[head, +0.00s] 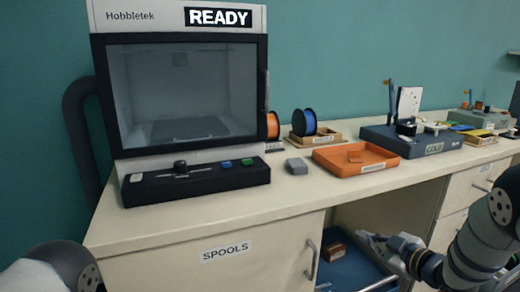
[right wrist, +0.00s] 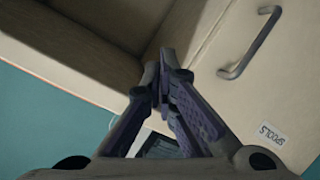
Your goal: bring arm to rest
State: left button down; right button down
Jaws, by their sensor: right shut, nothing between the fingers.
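My right gripper (head: 366,238) is low at the right in the head view, in front of the open bay under the counter. In the right wrist view its fingers (right wrist: 165,65) are closed together with nothing between them. It is below the counter top, to the right of the cabinet door marked SPOOLS (head: 225,252). My right arm (head: 465,250) comes in from the right edge. A part of my left arm (head: 55,268) shows at the lower left corner, but its gripper is out of the picture.
A printer (head: 185,90) reading READY stands on the counter (head: 250,205). Below, a blue tray or drawer (head: 350,272) holds a brown block (head: 333,251).

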jog(key=s+a+f+m+g+h, duration=0.1)
jog(key=s+f+m+g, duration=0.2)
jog(key=s+f, duration=0.45)
jog(key=s+a+f+m+g+h, duration=0.15)
jog(key=s+f, duration=0.35)
jog(key=s, duration=0.6)
jog(key=s+f+m+g+h, duration=0.2)
jog(key=s+f+m+g, duration=0.2)
jog(key=s+f, duration=0.45)
pick_arm(q)
jog(key=shift+w+d+r+t+p, duration=0.1)
jog(key=shift+w+r+t+p, duration=0.3)
jog(key=shift+w+r+p, duration=0.3)
pick_arm(e)
jog(key=s+a+r+m+g, duration=0.1)
jog(key=s+r+g, duration=0.1)
jog(key=s, duration=1.2)
jog(key=s+a+r+m+g, duration=0.1)
jog(key=s+g, duration=0.4)
jog(key=s, duration=0.9)
jog(key=shift+s+a+r+m+h, duration=0.15)
jog(key=shift+s+r+m+h, duration=0.2)
jog(key=shift+r+m+h, duration=0.15)
pick_arm(q)
jog(key=shift+r, duration=0.1)
pick_arm(e)
jog(key=shift+w+f, duration=0.1)
